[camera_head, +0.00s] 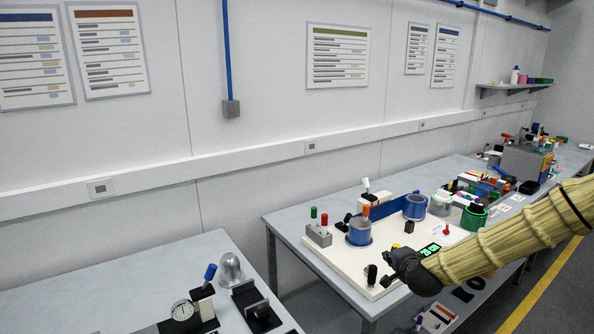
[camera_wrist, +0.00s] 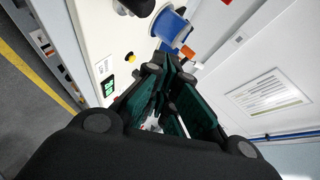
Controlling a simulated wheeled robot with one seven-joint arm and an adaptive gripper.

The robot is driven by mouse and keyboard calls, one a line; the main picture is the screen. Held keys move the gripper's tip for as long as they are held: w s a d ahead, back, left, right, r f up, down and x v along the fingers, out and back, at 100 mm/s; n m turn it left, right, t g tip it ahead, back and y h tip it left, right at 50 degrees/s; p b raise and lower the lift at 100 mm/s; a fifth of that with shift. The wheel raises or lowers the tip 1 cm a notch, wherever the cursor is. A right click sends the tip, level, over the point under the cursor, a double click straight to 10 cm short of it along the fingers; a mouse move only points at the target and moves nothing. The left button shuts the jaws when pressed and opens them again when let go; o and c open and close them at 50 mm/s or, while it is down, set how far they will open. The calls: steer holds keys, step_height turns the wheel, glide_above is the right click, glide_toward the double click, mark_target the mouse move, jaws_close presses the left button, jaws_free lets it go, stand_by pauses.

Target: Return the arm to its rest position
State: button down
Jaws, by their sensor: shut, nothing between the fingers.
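My arm, in a yellow ribbed sleeve, enters from the right in the head view. My dark gripper (camera_head: 388,264) is at its end, over or just before the front edge of the white board (camera_head: 345,258) on the middle bench. The wrist view shows my gripper (camera_wrist: 172,75) with its dark green fingers shut and nothing between them. A blue cylinder (camera_head: 360,232) with an orange-topped piece stands on the board beyond the gripper; a blue cylinder also shows in the wrist view (camera_wrist: 170,25). A small green-lit display (camera_head: 430,250) lies beside my forearm.
A dark knob (camera_head: 371,274) stands close left of my gripper. A block with red and green knobs (camera_head: 319,236) is further left. The left bench (camera_head: 90,290) carries a gauge (camera_head: 182,310) and a metal dome (camera_head: 230,268). A gap separates the benches. A yellow floor line (camera_head: 540,288) runs at right.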

steer(key=s+a+f+n+g+y, duration=0.1)
steer(key=s+a+f+n+g, duration=0.1)
steer(key=s+a+f, duration=0.35)
steer(key=s+a+f+n+g, duration=0.2)
steer(key=s+f, duration=0.4)
steer(key=f, duration=0.5)
steer(key=s+a+f+n+g, duration=0.1)
steer(key=s+f+n+g, duration=0.1)
steer(key=s+f, duration=0.5)
steer(key=s+a+f+n+g, duration=0.1)
steer(key=s+f+n, duration=0.1)
steer(key=s+f, duration=0.5)
steer(key=s+d+f+n+g, duration=0.1)
steer(key=s+f+n+g, duration=0.1)
steer(key=s, duration=1.3)
steer(key=s+d+f+n+g+h, duration=0.1)
steer(key=s+d+f+n+g, duration=0.1)
steer(key=s, duration=1.3)
steer(key=shift+f+n+g+b, duration=0.45)
steer(key=shift+f+n+g, duration=0.2)
steer(key=shift+n+g, duration=0.35)
